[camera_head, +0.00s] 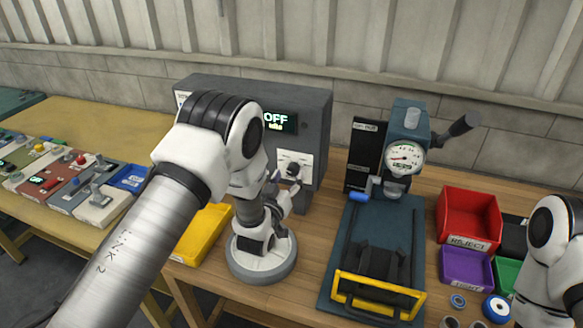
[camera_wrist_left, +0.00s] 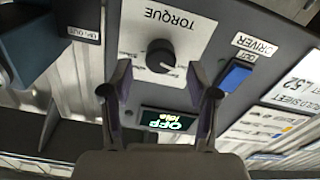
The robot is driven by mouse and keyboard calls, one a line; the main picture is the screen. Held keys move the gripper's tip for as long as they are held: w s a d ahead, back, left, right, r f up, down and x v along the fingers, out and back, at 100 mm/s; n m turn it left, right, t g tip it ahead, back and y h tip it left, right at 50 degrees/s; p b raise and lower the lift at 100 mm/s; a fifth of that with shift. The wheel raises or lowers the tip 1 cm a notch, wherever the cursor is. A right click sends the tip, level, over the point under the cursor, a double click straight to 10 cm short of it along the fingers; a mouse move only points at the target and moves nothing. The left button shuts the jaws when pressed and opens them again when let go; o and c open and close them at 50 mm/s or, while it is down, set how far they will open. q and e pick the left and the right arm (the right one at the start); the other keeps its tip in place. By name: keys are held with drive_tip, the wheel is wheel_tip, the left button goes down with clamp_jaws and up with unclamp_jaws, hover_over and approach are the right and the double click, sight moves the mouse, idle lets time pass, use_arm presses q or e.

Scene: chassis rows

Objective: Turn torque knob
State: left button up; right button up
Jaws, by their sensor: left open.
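The torque knob (camera_wrist_left: 160,57) is a round black knob on a white plate marked TORQUE, with a pale pointer mark. In the head view the knob (camera_head: 293,169) sits on the front of a dark grey controller box (camera_head: 318,110). My left gripper (camera_head: 286,182) is open, with its fingers pointing at the knob. In the left wrist view my left gripper (camera_wrist_left: 159,74) has one finger on each side of the knob, with gaps visible; the depth between tips and knob is hard to tell. My right gripper is out of view.
A blue DRIVER OUT connector (camera_wrist_left: 235,75) is beside the knob plate. A press with a dial gauge (camera_head: 404,158) stands to the right, beside red (camera_head: 470,203) and purple (camera_head: 466,266) bins. A yellow tray (camera_head: 203,232) lies left, partly behind my arm.

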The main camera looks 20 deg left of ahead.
sight(292, 173)
use_arm(q)
drive_tip(key=w, duration=0.3)
drive_tip(key=shift+f, duration=0.3)
drive_tip(key=shift+s+r, duration=0.1)
drive_tip(key=shift+s, duration=0.05)
drive_tip(key=shift+c, duration=0.4)
clamp_jaws()
